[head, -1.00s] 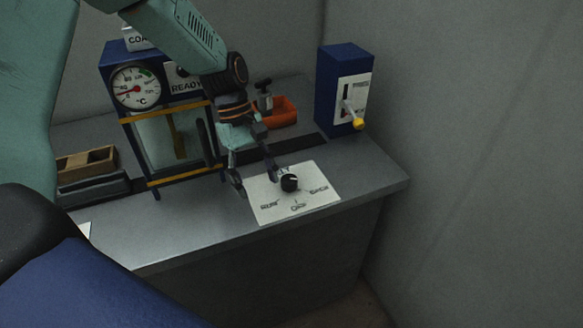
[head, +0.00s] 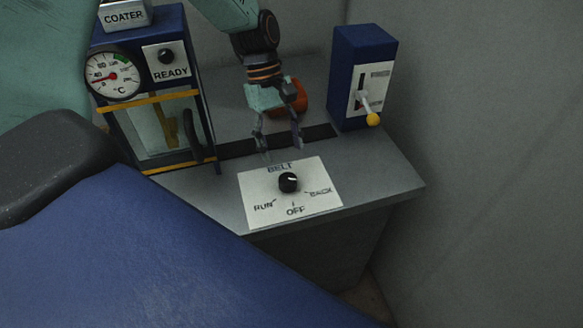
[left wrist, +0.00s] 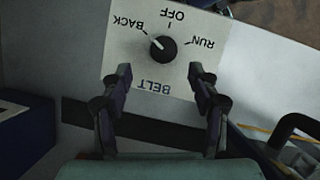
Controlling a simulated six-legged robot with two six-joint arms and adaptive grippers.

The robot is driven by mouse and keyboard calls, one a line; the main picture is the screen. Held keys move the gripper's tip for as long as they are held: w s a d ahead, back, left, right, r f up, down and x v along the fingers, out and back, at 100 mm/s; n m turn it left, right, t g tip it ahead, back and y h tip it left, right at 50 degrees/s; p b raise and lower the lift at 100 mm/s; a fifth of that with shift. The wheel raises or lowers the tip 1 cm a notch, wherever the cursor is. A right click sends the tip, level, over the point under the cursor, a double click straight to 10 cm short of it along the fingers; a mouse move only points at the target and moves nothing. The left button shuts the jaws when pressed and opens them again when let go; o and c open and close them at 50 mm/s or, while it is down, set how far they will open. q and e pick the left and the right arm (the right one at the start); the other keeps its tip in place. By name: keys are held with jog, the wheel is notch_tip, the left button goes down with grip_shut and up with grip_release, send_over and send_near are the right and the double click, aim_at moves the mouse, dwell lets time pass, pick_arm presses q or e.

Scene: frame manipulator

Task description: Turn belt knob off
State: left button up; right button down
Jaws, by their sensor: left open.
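The belt knob (head: 288,182) is a round black dial on a white panel (head: 252,189) marked BELT, RUN, OFF and BACK. In the left wrist view the knob (left wrist: 163,49) shows a small pale mark on its BACK side, away from OFF. My left gripper (head: 282,149) is open and empty, behind the knob at the panel's BELT edge. In the left wrist view its fingertips (left wrist: 160,71) are spread wide, on the BELT side of the knob and apart from it. My right gripper is not in view.
A blue coater cabinet (head: 195,95) with a gauge (head: 113,76) and READY panel stands at left. A blue box (head: 348,60) with a yellow-tipped lever (head: 371,112) stands at right. An orange tray (head: 299,98) lies behind my gripper. The grey bench around the panel is clear.

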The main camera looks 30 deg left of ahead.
aim_at(287, 177)
pick_arm(q)
jog(key=x, duration=0.4)
jog(key=b+x, duration=0.1)
jog(key=x, duration=0.1)
jog(key=shift+s+a+f, duration=0.15)
jog(key=shift+s, duration=0.3)
jog(key=shift+d+f, duration=0.35)
jog(key=shift+f, duration=0.1)
jog(key=shift+a, duration=0.1)
jog(key=shift+c, duration=0.7)
jog(key=shift+w, duration=0.1)
jog(key=c, duration=1)
